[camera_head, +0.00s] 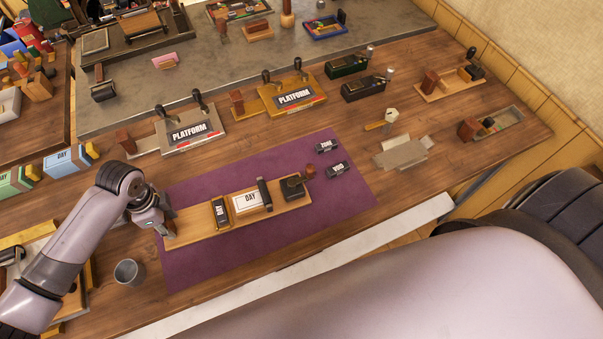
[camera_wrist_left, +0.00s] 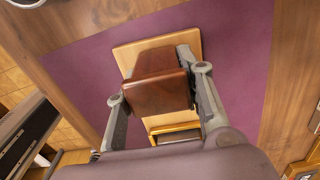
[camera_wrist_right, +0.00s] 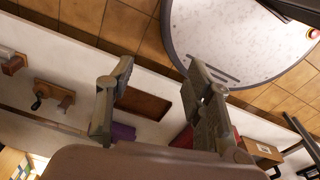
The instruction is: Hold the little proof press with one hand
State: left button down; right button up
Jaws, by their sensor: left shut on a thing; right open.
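The little proof press is a light wooden board (camera_head: 190,231) on a purple mat (camera_head: 200,268). It carries a DAY card (camera_head: 252,200), a dark labelled bar (camera_head: 220,212), a black roller (camera_head: 265,194) and a black block (camera_head: 292,187) with a reddish knob. My left gripper (camera_head: 165,230) is at the board's left end. In the left wrist view, its fingers are shut on a dark brown block (camera_wrist_left: 160,80) standing on the board. My right gripper (camera_wrist_right: 158,72) is open and empty in the right wrist view, above floor tiles and a white surface; the head view does not show its fingers.
Two dark type blocks (camera_head: 326,147) (camera_head: 336,169) lie on the mat's right part. A grey cup (camera_head: 129,272) stands left of the mat. Two PLATFORM presses (camera_head: 190,132) (camera_head: 294,97) stand behind it. Grey sheets (camera_head: 402,152) lie to the right.

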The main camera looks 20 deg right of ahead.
jog(key=shift+c, duration=0.3)
jog(key=shift+w, duration=0.1)
jog(key=shift+c, duration=0.5)
jog(key=w+a+r+m+y, duration=0.4)
jog(key=w+a+r+m, duration=0.35)
jog(key=w+a, duration=0.45)
jog(key=s+a+r+m+g+y, duration=0.2)
jog(key=a+r+m+y, duration=0.15)
jog(key=a+r, duration=0.5)
notch_tip(320, 180, up, 35)
jog(key=n+t+h, duration=0.1)
jog(key=n+h, duration=0.4)
jog(key=h, duration=0.3)
send_over(310, 167)
jog(key=shift+y, duration=0.25)
notch_tip(310, 167, down, 12)
jog(key=shift+r, duration=0.1)
